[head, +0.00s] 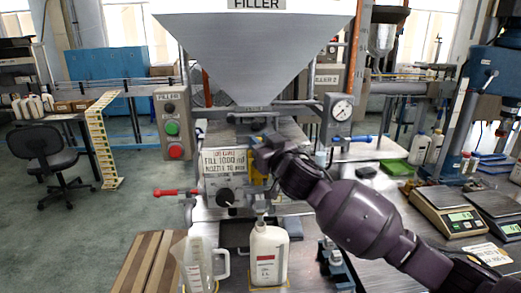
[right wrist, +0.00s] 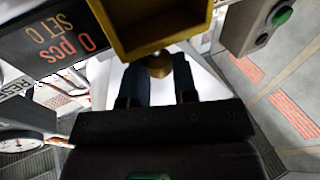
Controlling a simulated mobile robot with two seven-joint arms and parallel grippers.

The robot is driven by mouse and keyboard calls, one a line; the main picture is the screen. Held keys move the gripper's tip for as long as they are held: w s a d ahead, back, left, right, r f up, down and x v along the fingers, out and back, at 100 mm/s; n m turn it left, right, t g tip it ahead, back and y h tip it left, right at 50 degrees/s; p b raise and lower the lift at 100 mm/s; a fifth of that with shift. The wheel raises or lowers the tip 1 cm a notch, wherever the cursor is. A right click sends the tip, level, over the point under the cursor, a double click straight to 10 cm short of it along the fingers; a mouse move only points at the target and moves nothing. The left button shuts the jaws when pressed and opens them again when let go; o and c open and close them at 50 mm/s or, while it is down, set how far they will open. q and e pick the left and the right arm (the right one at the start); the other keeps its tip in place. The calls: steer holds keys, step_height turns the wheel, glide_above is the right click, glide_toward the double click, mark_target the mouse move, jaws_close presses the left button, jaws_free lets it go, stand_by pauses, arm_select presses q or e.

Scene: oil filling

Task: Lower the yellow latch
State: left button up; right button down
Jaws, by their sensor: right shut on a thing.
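The yellow latch (head: 257,176) shows as a small yellow part at the middle of the filling machine, below the hopper and partly hidden by my right gripper (head: 264,158). In the right wrist view the latch (right wrist: 150,42) is a hollow yellow body with a rounded brass-coloured end between my dark fingers. My right gripper (right wrist: 161,82) is shut on it. The exact contact is partly hidden by the gripper's own body. My left gripper is not in view.
A white bottle (head: 268,254) and a clear jug (head: 197,264) stand below the machine's front. A red-handled lever (head: 178,192) sticks out left. A button box (head: 172,124) and a gauge (head: 341,109) flank the hopper (head: 253,52). Scales (head: 441,210) stand at right.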

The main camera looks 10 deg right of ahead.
arm_select(q)
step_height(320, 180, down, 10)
steer(key=b, duration=0.9)
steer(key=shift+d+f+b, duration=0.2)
steer(key=shift+b, duration=0.15)
arm_select(e)
steer(key=s+f+n+t+y, duration=0.2)
steer(key=s+n+t+y, duration=0.1)
steer(key=s+t, duration=0.1)
steer(key=shift+s+f, duration=0.25)
steer(key=shift+s, duration=0.65)
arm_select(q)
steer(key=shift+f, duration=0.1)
